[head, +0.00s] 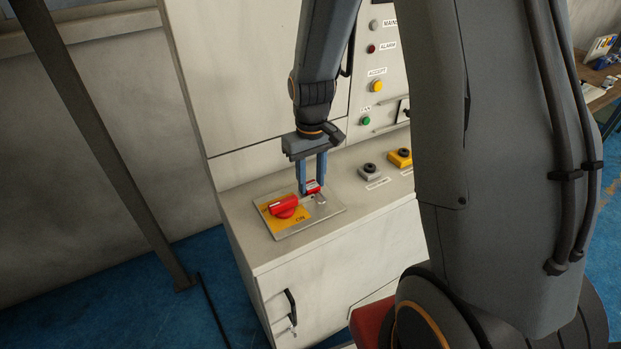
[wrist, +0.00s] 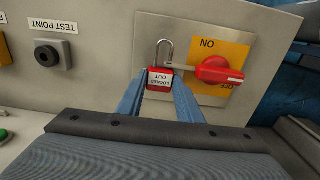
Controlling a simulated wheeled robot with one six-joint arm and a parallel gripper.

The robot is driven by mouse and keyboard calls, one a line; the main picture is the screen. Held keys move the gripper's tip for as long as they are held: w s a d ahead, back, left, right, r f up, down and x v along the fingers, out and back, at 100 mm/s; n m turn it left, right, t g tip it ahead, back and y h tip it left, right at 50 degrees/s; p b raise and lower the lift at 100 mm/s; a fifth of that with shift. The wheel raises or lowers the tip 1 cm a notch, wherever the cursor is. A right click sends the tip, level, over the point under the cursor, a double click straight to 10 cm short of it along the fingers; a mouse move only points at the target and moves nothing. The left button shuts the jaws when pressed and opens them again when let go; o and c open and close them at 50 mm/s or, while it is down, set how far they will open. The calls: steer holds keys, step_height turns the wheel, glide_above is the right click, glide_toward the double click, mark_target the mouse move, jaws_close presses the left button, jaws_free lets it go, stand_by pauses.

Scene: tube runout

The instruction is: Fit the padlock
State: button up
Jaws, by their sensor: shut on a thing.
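The red padlock (wrist: 159,80) has a white "LOCKED OUT" label and a metal shackle (wrist: 165,47). My gripper (wrist: 158,88) is shut on its body, one blue finger on each side. In the head view my gripper (head: 313,181) points down at the panel with the padlock (head: 314,187) between its fingers. A red rotary switch handle (wrist: 218,70) sits on a yellow ON/OFF label; it also shows in the head view (head: 284,207). A pale tab (wrist: 182,67) reaches from the switch side to the shackle. I cannot tell whether the shackle passes through it or is closed.
The switch's metal plate (head: 331,207) lies on the cabinet ledge. A grey box with a black button (head: 369,171) and a yellow one (head: 400,157) stand to the right. The upright panel behind carries buttons and lamps. The ledge's front strip is clear.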

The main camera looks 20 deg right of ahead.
steer(key=shift+f, duration=0.25)
steer(key=o, duration=1)
steer(key=shift+r, duration=0.15)
steer(key=shift+r+b, duration=1.05)
steer(key=shift+r, duration=2.75)
steer(key=s+f, duration=0.1)
steer(key=s, duration=0.3)
steer(key=s+f+m+t+b, duration=0.1)
steer(key=s, duration=0.3)
steer(key=s+f+m+b, duration=0.1)
steer(key=s, duration=0.3)
steer(key=shift+a+f, duration=0.15)
